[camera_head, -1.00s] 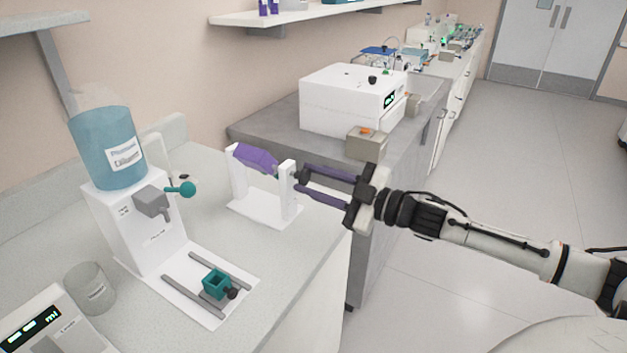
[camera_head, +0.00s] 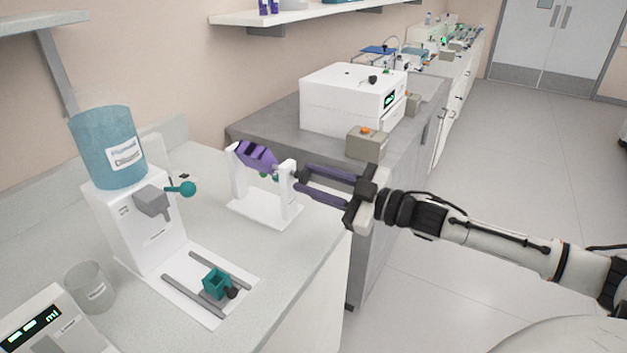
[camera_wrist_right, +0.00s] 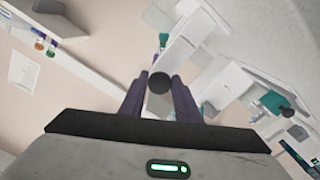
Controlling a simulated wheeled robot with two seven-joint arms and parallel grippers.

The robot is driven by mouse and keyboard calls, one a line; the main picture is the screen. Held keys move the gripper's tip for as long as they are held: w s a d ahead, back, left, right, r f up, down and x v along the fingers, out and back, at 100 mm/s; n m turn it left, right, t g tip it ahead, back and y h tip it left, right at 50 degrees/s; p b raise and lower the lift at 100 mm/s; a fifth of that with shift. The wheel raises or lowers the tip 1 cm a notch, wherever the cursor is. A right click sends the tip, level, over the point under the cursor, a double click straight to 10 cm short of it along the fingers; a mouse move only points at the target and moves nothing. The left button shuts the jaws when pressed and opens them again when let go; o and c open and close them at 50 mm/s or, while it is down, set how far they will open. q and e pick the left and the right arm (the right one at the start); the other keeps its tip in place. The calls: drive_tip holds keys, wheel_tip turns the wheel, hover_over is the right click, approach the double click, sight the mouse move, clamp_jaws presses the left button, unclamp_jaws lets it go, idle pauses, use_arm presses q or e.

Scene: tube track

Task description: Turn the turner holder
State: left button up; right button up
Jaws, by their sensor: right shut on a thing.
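The turner holder (camera_head: 257,155) is a purple block with slots, hung between two white uprights on a white base (camera_head: 262,213). It sits tilted, and a bit of green shows under it. My right gripper (camera_head: 296,180) reaches in from the right and is shut on the dark round knob at the outer side of the right upright (camera_head: 287,197). In the right wrist view the black knob (camera_wrist_right: 160,82) lies between the two purple fingers. The holder is mostly hidden behind the knob and upright there. My left gripper is not in view.
A dispenser with a blue bottle (camera_head: 108,147) and teal lever (camera_head: 182,188) stands left. A teal cup holder (camera_head: 216,282) sits on rails in front of it. A glass beaker (camera_head: 90,287) is at lower left. A white machine (camera_head: 345,100) stands behind on the grey counter.

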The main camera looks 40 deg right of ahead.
drive_tip(key=o, duration=1)
drive_tip(key=shift+s, duration=0.1)
drive_tip(key=shift+s+d+f, duration=0.15)
drive_tip(key=shift+s+d, duration=0.05)
drive_tip(key=shift+s, duration=0.2)
drive_tip(key=shift+v, duration=4.65)
